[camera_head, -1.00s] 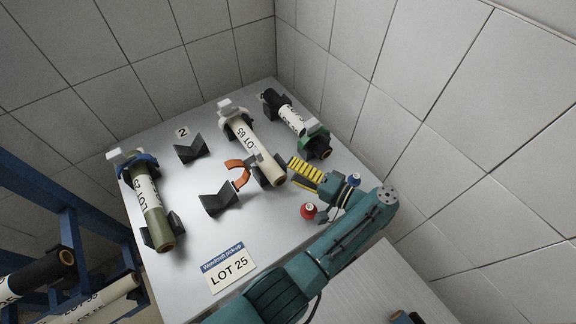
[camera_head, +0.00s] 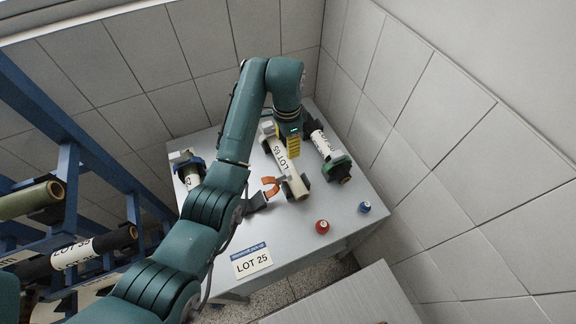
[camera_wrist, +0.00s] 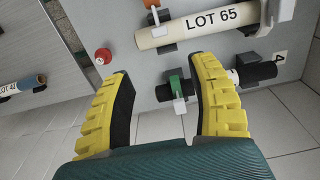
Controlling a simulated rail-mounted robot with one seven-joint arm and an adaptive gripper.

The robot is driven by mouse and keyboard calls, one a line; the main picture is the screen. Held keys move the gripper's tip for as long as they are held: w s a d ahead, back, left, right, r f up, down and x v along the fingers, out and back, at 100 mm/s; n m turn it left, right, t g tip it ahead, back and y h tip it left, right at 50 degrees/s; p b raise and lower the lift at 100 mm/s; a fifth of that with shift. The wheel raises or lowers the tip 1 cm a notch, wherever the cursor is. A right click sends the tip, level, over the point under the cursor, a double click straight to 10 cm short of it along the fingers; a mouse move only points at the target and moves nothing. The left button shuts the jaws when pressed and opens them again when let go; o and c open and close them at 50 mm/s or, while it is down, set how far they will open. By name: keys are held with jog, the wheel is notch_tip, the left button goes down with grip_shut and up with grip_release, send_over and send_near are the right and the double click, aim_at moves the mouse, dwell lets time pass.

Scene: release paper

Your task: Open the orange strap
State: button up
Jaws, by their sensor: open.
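The orange strap (camera_head: 270,187) is a curved hook beside the front end of the cream LOT 65 roll (camera_head: 288,172), to its left. In the head view it curves out from the roll's side rather than across its top. In the wrist view only a sliver of the orange strap (camera_wrist: 153,3) shows at the top edge, above the LOT 65 roll (camera_wrist: 205,23). My gripper (camera_head: 290,147) is over the back part of the table, above the gap between the LOT 65 roll and the black roll. Its yellow fingers (camera_wrist: 160,65) are apart and empty.
A black-and-white roll (camera_head: 322,143) with a green strap (camera_head: 338,163) lies to the right. A blue-strapped roll (camera_head: 191,176) is at the left, partly behind my arm. A red knob (camera_head: 322,227) and a blue knob (camera_head: 364,207) stand near the right front. Tiled walls close the back and right.

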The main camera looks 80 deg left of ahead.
aim_at(288, 172)
notch_tip(288, 172, down, 16)
jog(key=b, duration=0.3)
jog(key=shift+f, duration=0.1)
grip_shut()
